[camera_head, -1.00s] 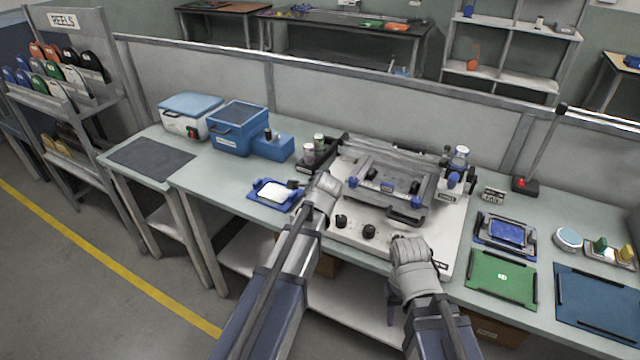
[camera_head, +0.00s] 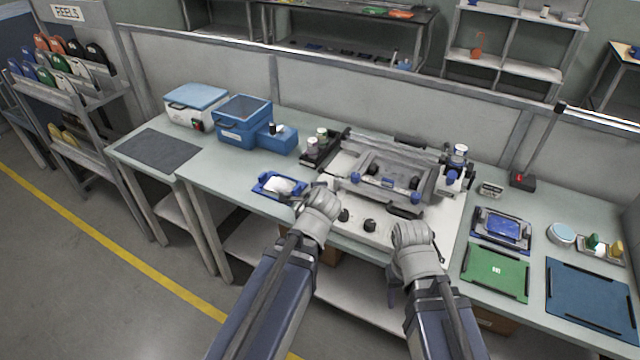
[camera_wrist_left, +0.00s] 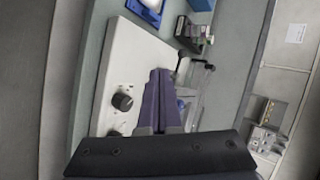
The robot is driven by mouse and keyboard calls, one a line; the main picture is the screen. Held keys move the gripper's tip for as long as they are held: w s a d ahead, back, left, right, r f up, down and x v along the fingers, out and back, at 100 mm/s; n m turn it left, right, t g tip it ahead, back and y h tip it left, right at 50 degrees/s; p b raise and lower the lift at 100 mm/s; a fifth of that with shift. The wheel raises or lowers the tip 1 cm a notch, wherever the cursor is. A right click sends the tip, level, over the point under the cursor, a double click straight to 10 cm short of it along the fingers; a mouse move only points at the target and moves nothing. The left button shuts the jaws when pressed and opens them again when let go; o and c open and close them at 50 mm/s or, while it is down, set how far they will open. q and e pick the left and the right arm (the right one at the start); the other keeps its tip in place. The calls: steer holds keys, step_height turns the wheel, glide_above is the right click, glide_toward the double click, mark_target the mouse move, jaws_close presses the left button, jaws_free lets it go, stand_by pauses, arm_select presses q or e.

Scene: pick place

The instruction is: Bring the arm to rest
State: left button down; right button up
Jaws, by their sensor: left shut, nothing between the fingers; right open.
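My left arm comes in from the left in the head view, with its gripper (camera_head: 298,198) by the front left corner of the white printer machine (camera_head: 378,226). The left wrist view shows its two dark fingers (camera_wrist_left: 158,98) closed together with nothing between them, above the machine's plate and black knob. My right arm is held in front of the machine, over the bench's front edge. Its open gripper (camera_head: 392,292) points down below the wrist and is partly hidden by the arm.
A blue tray with white material (camera_head: 278,185) lies left of the left gripper. Blue bins (camera_head: 243,120) stand behind it. A green board (camera_head: 496,272), a blue mat (camera_head: 590,306) and a blue-screened fixture (camera_head: 502,226) lie to the right. The floor at left is clear.

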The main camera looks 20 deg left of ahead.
stand_by(0.5)
arm_select(q)
steer(key=s+d+f+n+g+h, duration=0.1)
steer(key=s+d+f+n+g, duration=0.3)
steer(key=s+d, duration=0.3)
steer(key=s+d+f+n+g+h, duration=0.1)
steer(key=s+d+f+n+g, duration=0.3)
steer(key=s, duration=0.9)
steer(key=d+n+g, duration=0.2)
steer(key=d, duration=0.1)
steer(key=shift+d+f, duration=0.3)
steer(key=shift+w, duration=0.1)
arm_select(e)
steer(key=shift+o, duration=0.2)
